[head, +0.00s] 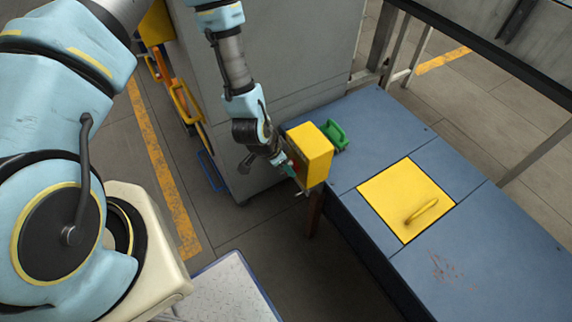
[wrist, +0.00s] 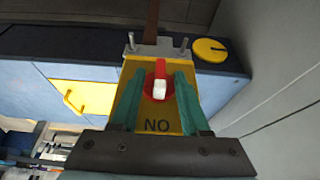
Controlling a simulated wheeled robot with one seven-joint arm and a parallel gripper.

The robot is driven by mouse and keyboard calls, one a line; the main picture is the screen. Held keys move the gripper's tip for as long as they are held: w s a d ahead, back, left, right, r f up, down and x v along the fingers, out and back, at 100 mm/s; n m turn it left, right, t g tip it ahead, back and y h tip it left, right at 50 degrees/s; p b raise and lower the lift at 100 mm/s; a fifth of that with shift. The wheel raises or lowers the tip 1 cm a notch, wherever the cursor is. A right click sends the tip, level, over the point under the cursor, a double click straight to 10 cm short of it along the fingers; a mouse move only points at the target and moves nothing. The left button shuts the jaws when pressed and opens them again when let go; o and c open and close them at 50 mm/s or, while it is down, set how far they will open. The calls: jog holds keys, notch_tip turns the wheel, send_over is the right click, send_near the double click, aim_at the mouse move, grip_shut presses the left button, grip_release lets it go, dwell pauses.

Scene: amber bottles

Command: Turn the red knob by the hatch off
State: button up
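The red knob (wrist: 160,68) with a pale front end sits on the front face of a yellow box (wrist: 125,98), above the letters "NO". My gripper (head: 291,170) is in front of the box. In the wrist view its teal fingers stand apart on either side of the knob, with visible gaps.
A green object (head: 337,134) sits on the bench (head: 480,255) behind the box. A round yellow disc (wrist: 209,50) shows in the wrist view. A grey cabinet (head: 290,60) stands close beside my arm. A metal plate (head: 230,290) lies at the bottom.

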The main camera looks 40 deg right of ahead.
grip_shut()
dwell(0.3)
jog(key=shift+w+g+b, duration=0.2)
jog(key=shift+g+b, duration=0.1)
jog(key=shift+b, duration=0.05)
jog(key=n+g+b, duration=0.1)
jog(key=g+b, duration=0.3)
jog(key=w+f+n+g+b, duration=0.1)
jog(key=g+b, duration=0.3)
jog(key=b, duration=0.1)
jog(key=n+g+b, duration=0.1)
jog(key=g+b, duration=0.2)
jog(key=b, duration=0.2)
jog(key=shift+w+f+g, duration=0.2)
jog(key=shift+w+g, duration=0.1)
jog(key=shift+g, duration=0.1)
jog(key=shift+r, duration=0.1)
